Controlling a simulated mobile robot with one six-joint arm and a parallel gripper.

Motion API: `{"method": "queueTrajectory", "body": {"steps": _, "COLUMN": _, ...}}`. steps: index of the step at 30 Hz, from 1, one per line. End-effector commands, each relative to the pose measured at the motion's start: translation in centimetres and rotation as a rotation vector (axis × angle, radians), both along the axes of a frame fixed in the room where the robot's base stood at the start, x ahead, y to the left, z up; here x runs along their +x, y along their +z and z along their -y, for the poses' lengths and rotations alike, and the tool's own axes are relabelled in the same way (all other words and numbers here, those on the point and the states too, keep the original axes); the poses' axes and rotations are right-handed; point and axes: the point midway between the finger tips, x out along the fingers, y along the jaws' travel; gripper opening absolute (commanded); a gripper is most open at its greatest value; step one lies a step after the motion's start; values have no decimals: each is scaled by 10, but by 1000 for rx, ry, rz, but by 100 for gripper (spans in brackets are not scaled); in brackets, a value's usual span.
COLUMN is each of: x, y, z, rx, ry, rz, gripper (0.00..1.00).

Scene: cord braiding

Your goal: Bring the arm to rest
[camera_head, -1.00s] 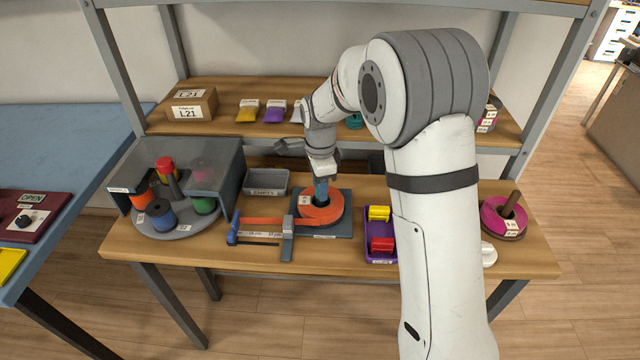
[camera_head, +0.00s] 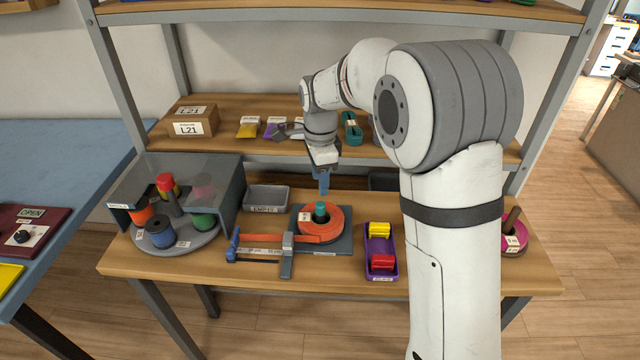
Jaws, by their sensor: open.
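My gripper (camera_head: 323,186) points down above the orange cord coil (camera_head: 335,232), clear of it. Its fingers look small and blue-grey from here, with nothing visible held in them. The orange coil lies around a teal-topped post on a dark plate (camera_head: 343,244). A flat orange strip runs left from the coil along a measuring rail (camera_head: 262,256) with a blue end and a grey slider. My arm reaches in from the right and hides part of the shelf and the table's right side.
A purple tray (camera_head: 381,270) holds yellow and red pieces. A magenta coil (camera_head: 513,238) is at far right. The shelf (camera_head: 230,130) behind carries a box and packets.

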Motion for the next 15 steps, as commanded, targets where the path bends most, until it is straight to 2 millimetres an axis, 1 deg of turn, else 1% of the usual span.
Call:
{"method": "queueTrajectory", "body": {"steps": 11, "x": -1, "y": 0, "z": 1, "rx": 0, "ry": 3, "rz": 0, "gripper": 45}}
{"method": "queueTrajectory", "body": {"steps": 14, "x": -7, "y": 7, "z": 9, "rx": 2, "ry": 39, "rz": 8, "gripper": 45}}
{"method": "queueTrajectory", "body": {"steps": 15, "x": -13, "y": 12, "z": 15, "rx": 3, "ry": 70, "rz": 15, "gripper": 45}}
